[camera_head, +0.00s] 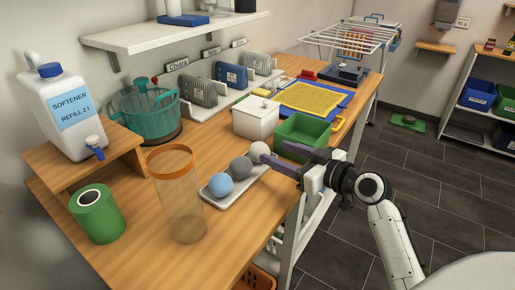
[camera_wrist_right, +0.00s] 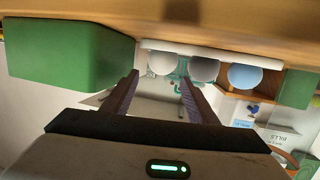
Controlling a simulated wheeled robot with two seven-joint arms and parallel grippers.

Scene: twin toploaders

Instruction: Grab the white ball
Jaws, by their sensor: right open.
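The white ball (camera_head: 259,149) sits at the far end of a small white tray (camera_head: 232,198), beside a grey ball (camera_head: 241,167) and a blue ball (camera_head: 220,184). My right gripper (camera_head: 276,158) is open and comes in from the right, close to the white ball. In the right wrist view the white ball (camera_wrist_right: 162,63) shows ahead, between the two dark fingertips (camera_wrist_right: 158,80). Contact cannot be told. The grey ball (camera_wrist_right: 203,70) is just beyond the right finger there. My left gripper is not in view.
A green bin (camera_head: 301,135) stands just behind the right gripper, with a white lidded box (camera_head: 256,118) beside it. A tall clear container (camera_head: 175,205) stands left of the tray. A green roll (camera_head: 96,215) is at front left.

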